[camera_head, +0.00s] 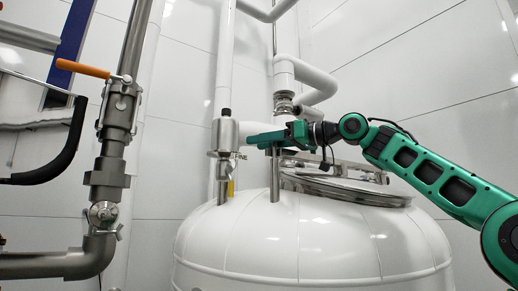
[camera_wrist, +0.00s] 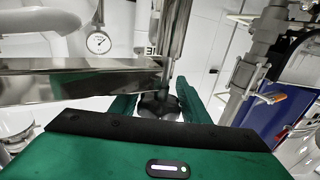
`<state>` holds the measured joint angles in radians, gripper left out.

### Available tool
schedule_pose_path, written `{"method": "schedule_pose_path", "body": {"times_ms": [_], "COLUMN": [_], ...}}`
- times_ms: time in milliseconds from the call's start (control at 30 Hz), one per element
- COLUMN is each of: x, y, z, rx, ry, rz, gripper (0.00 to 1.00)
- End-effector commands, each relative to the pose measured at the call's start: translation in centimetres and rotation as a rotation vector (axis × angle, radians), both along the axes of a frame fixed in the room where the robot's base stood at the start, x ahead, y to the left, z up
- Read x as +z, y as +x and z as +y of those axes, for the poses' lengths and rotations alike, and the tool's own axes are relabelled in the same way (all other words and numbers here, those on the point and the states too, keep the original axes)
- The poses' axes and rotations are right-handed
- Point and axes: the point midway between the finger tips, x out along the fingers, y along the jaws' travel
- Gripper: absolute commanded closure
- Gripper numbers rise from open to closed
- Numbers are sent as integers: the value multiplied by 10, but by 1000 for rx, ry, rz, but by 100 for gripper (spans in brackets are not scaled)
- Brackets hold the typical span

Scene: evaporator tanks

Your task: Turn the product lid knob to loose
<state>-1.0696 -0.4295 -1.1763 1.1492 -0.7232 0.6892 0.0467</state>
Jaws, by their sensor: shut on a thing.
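The white tank (camera_head: 300,245) stands in the middle of the head view. Its round lid with a steel rim (camera_head: 345,190) lies on top at the right. A dark lobed knob (camera_wrist: 158,105) sits between my gripper's green fingers in the wrist view, at the foot of a vertical steel rod. My gripper (camera_head: 262,139) is shut on this knob, above the tank and left of the lid. The knob does not show clearly in the head view, where the gripper covers that spot. Whether it is tight or loose cannot be told.
A flat steel bar (camera_wrist: 80,80) runs close by the left finger. A round gauge (camera_wrist: 98,42) is behind it. A steel fitting (camera_head: 226,135) stands left of the gripper. A pipe with an orange-handled valve (camera_head: 117,105) rises at the far left.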

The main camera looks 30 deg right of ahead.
Motion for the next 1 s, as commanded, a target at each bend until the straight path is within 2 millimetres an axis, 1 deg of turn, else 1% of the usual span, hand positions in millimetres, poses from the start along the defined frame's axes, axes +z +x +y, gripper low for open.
{"method": "schedule_pose_path", "body": {"times_ms": [33, 700, 733, 800, 1000], "x": [2, 2, 2, 2, 1], "y": [0, -1, -1, -1, -1], "z": [-2, -2, -2, -2, -1], "rx": [5, 25, 25, 26, 27], "ry": [4, 5, 5, 4, 2], "rz": [-6, -4, -4, -3, -2], "gripper": [80, 80, 53, 40, 40]}}
